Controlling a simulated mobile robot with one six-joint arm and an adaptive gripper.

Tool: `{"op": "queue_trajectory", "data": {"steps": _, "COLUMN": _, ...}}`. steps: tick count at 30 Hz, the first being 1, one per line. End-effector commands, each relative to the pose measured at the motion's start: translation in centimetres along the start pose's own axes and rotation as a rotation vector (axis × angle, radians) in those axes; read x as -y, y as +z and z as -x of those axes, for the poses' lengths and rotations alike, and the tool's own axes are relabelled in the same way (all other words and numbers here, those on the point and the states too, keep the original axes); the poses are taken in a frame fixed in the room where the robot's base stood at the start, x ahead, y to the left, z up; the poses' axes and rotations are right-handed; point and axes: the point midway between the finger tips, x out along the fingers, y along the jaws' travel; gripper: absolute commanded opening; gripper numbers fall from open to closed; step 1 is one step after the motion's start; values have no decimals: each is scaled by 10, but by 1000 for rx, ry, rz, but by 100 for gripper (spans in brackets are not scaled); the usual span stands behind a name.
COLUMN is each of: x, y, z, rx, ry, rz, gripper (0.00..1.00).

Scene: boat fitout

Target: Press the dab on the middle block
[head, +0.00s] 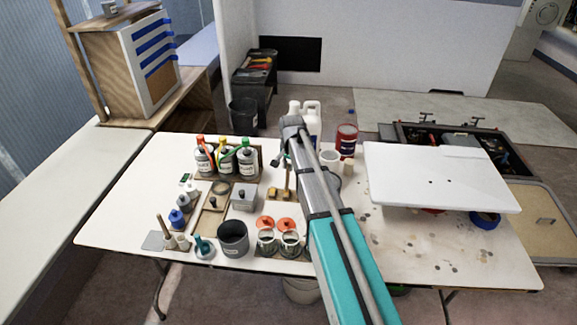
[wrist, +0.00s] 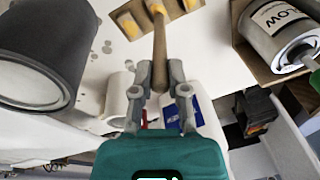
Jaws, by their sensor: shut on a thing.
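My gripper (wrist: 159,76) is shut on a slim wooden stick (wrist: 159,48), the dab, seen in the wrist view. The stick points away from me toward a wooden strip (wrist: 172,12) at the top edge. Several small blocks with yellow tops sit on the strip. The stick's far end overlaps the middle block (wrist: 156,7); I cannot tell whether they touch. In the head view my gripper (head: 285,160) is above the strip (head: 281,194), mostly beside my forearm, with the stick pointing down. The blocks are too small to tell apart there.
A dark grey can (wrist: 42,50) is close on the left in the wrist view, and a bottle labelled yellow (wrist: 275,28) on the right. In the head view, bottles (head: 226,158), a grey box (head: 244,198) and a dark pot (head: 232,237) stand left. A white panel (head: 440,170) is right.

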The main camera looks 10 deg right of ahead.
Motion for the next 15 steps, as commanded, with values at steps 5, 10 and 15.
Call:
{"op": "queue_trajectory", "data": {"steps": 5, "x": 0, "y": 0, "z": -2, "rx": 0, "ry": 0, "rz": 0, "gripper": 0}}
{"op": "queue_trajectory", "data": {"steps": 10, "x": -1, "y": 0, "z": -3, "rx": 0, "ry": 0, "rz": 0, "gripper": 0}}
{"op": "queue_trajectory", "data": {"steps": 15, "x": -1, "y": 0, "z": -5, "rx": 0, "ry": 0, "rz": -1, "gripper": 0}}
